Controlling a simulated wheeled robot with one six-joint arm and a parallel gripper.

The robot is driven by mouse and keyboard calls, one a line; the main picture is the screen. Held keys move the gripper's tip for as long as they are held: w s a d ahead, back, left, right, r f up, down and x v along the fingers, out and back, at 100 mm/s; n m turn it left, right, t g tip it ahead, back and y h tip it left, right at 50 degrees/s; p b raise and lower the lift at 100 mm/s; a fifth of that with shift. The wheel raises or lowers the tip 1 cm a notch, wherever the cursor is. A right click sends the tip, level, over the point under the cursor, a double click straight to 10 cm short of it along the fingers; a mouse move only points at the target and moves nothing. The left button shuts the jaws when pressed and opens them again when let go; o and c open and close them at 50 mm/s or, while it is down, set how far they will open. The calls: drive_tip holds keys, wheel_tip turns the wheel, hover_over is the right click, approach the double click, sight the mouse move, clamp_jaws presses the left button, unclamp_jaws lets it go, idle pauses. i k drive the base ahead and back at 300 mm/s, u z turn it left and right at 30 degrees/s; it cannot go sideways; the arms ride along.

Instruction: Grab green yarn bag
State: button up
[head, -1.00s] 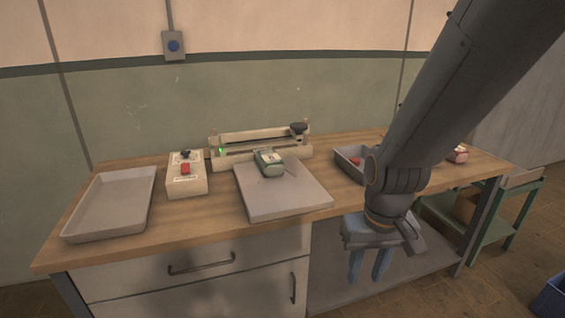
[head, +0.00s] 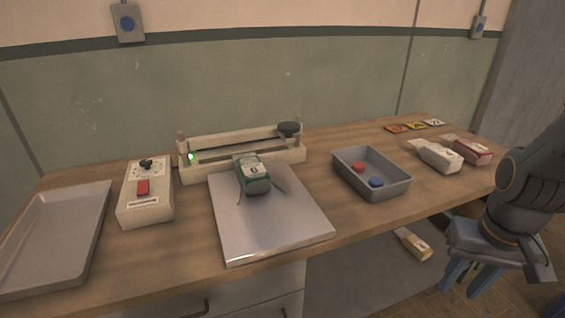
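The green yarn bag (head: 253,175) is a small dark green pack with a pale label. It lies on the far part of a grey metal plate (head: 272,228) on the wooden bench, just in front of the sealer bar. My gripper (head: 470,280) is at the lower right, in front of the bench's right end and well away from the bag. Its two blue fingers point down and stand apart, with nothing seen between them.
A sealer with a green light (head: 240,152) stands behind the plate. A control box (head: 146,205) and an empty tray (head: 55,240) are on the left. A grey bin (head: 372,172) holds red and blue items. White (head: 438,155) and red (head: 472,150) packs lie right; a yellowish pack (head: 415,245) lies below.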

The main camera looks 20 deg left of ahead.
sight(255, 179)
drive_tip(key=u, duration=0.45)
drive_tip(key=i, duration=0.85)
drive_tip(key=u, duration=0.85)
